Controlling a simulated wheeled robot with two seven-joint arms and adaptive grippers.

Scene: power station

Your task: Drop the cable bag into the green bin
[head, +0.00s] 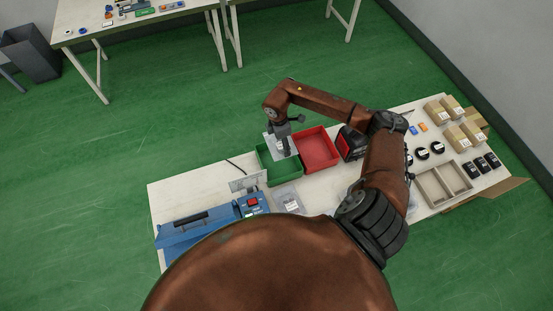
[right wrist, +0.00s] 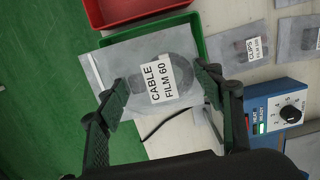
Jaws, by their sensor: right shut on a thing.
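The cable bag (right wrist: 110,65) is a clear flat bag with a coiled dark cable inside and a white label reading CABLE FILM 60. My right gripper (right wrist: 165,88) is shut on it, with a finger at either side. In the head view my right gripper (head: 283,151) points down and the bag (head: 270,143) shows as a pale patch over the green bin (head: 287,173). In the right wrist view the bag covers most of the green bin, whose rim (right wrist: 150,31) shows behind it. The height of the bag above the bin is hard to tell. My left gripper is not in view.
A red bin (head: 317,148) stands right beside the green one. A blue machine (head: 198,228) sits at the left of the white table, with a flat bag (head: 287,198) near it. Boxes (head: 455,138), black containers and a divided tray (head: 443,184) fill the right end.

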